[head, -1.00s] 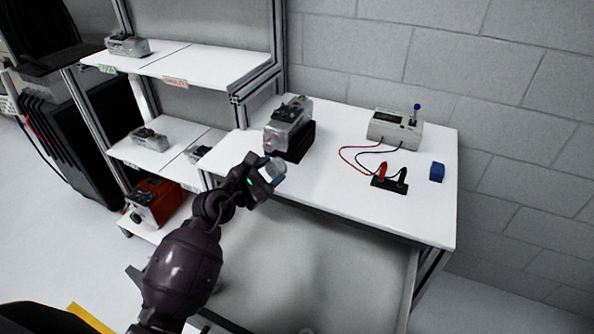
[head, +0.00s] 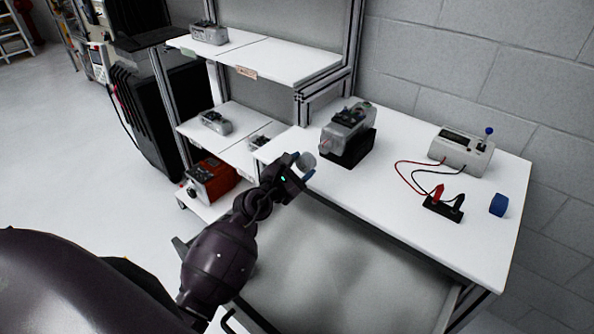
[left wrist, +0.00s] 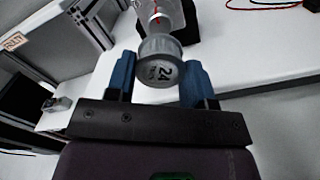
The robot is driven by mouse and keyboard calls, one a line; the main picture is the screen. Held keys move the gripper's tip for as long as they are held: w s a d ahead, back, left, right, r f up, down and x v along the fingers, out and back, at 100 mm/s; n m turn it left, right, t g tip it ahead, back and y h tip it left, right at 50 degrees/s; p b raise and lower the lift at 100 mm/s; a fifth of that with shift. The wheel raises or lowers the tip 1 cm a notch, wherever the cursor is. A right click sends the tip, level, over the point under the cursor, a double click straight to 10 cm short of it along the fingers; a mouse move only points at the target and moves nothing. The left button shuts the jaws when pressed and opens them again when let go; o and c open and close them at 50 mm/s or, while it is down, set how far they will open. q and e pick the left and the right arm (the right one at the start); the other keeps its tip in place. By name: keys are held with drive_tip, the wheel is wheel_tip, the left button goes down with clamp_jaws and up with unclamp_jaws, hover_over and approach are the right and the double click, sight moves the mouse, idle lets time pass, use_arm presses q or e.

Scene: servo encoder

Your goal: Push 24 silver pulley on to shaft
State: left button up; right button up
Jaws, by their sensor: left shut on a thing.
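The silver pulley (left wrist: 160,68), marked 24, is between the blue fingers of my left gripper (left wrist: 158,80), which is shut on it. In the head view the pulley (head: 306,161) shows at the tip of my left gripper (head: 305,167), above the table's front left edge. The grey servo unit (head: 347,128) sits on a black stand (head: 350,150) behind it. My right gripper is not in view.
The white table (head: 400,140) holds a grey tester (head: 462,150) with red and black leads, a black terminal block (head: 443,208) and a blue roll (head: 499,204). Shelves (head: 270,55) with similar units stand at left. The table's middle is clear.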

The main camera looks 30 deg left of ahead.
use_arm(q)
drive_tip(key=shift+w+d, duration=0.1)
drive_tip(key=shift+w, duration=0.7)
drive_tip(key=shift+w+d+b, duration=0.1)
drive_tip(key=shift+w+b, duration=0.25)
drive_tip(key=shift+w, duration=0.1)
drive_tip(key=shift+w+d+b, duration=0.15)
drive_tip(key=shift+w+b, duration=0.15)
drive_tip(key=shift+w, duration=0.8)
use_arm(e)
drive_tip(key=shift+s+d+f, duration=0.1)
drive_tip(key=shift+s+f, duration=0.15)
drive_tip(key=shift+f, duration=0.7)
use_arm(q)
drive_tip(key=shift+w, duration=0.15)
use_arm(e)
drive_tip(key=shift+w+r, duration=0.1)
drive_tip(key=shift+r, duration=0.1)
use_arm(q)
drive_tip(key=shift+w, duration=0.25)
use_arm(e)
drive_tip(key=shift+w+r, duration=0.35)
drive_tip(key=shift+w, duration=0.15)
